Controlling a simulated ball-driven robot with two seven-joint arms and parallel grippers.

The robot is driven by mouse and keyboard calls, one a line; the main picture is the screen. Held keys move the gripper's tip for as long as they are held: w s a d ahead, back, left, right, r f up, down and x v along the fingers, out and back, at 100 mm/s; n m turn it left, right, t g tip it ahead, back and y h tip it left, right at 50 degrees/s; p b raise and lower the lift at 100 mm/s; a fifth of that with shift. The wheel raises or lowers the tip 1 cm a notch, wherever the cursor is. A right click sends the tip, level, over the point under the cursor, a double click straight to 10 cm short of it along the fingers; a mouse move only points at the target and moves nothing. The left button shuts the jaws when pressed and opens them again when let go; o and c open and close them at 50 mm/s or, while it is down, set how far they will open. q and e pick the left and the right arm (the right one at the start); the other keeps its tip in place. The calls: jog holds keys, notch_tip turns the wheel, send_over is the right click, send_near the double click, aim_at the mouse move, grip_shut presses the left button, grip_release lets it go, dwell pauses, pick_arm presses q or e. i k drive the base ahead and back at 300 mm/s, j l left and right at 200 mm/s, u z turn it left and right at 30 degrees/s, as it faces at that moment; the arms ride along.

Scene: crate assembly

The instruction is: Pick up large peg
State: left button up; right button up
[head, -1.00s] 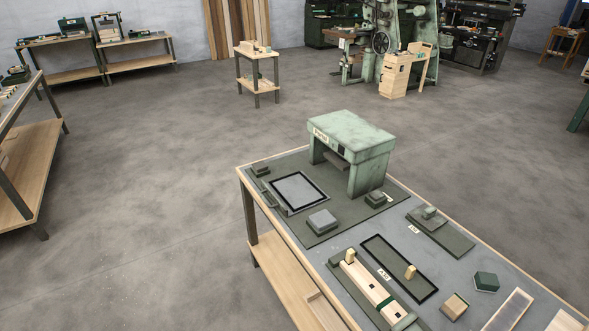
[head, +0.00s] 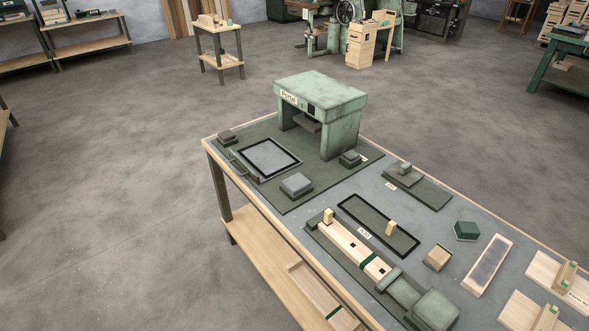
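I cannot tell for sure which piece is the large peg. One small pale upright wooden peg (head: 328,216) stands at the far end of a wooden bar. A similar peg (head: 391,228) stands at the black-rimmed tray (head: 365,221). The wooden bar (head: 350,243) lies in a dark green fixture (head: 405,290) and has dark square holes and a green band. At the right edge, wooden pieces with green-tipped blocks (head: 566,273) lie on the bench. Neither of my grippers is in view.
A green press (head: 320,95) stands at the bench's far end, beside a second black-rimmed square (head: 269,159). A wooden block (head: 437,258), a dark green block (head: 467,231) and a pale wooden frame (head: 487,266) lie on the bench (head: 440,220). Open floor surrounds it.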

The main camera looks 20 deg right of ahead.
aim_at(391, 226)
jog(key=z, duration=1.4)
